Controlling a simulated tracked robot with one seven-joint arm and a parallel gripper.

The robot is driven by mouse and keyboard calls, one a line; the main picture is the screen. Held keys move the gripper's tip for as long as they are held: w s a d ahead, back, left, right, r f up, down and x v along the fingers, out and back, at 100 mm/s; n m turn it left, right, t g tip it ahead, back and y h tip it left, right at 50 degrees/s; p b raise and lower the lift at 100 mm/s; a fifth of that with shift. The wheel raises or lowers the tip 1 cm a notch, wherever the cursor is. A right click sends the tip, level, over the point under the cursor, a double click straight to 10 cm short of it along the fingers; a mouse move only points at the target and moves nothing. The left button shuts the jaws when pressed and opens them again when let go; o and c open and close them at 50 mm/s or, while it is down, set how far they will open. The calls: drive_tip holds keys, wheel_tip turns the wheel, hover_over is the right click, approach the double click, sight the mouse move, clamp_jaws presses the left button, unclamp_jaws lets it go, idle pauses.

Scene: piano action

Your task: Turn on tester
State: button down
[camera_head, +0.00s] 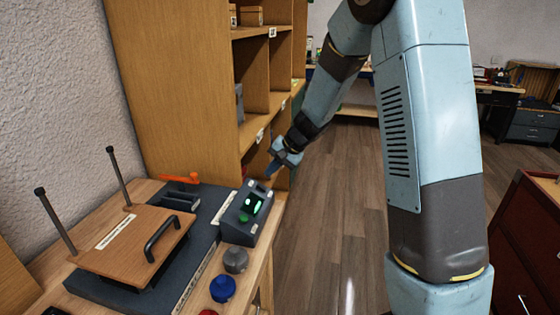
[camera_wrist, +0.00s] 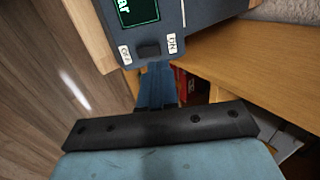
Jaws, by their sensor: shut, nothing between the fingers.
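The tester (camera_head: 246,215) is a dark grey box with a sloped face on the right end of the bench. Its small screen shows green, and a green button sits below it. In the wrist view the tester (camera_wrist: 205,30) fills the top, with part of its screen (camera_wrist: 136,10) showing green letters. A dark switch (camera_wrist: 149,49) sits between the OFF and ON labels. My gripper (camera_head: 270,171) is just behind the tester, shut and empty. In the wrist view its blue fingertips (camera_wrist: 158,70) point at the switch. I cannot tell whether they touch it.
A wooden shelf unit (camera_head: 180,80) stands behind the bench. On the bench are a wooden board with a black handle (camera_head: 162,238), upright rods, an orange-handled tool (camera_head: 180,178), a grey knob (camera_head: 235,260) and a blue knob (camera_head: 222,289). The wooden floor (camera_head: 330,230) right of the bench is clear.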

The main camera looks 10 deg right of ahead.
sight(259, 183)
drive_tip(key=shift+x, duration=2.4)
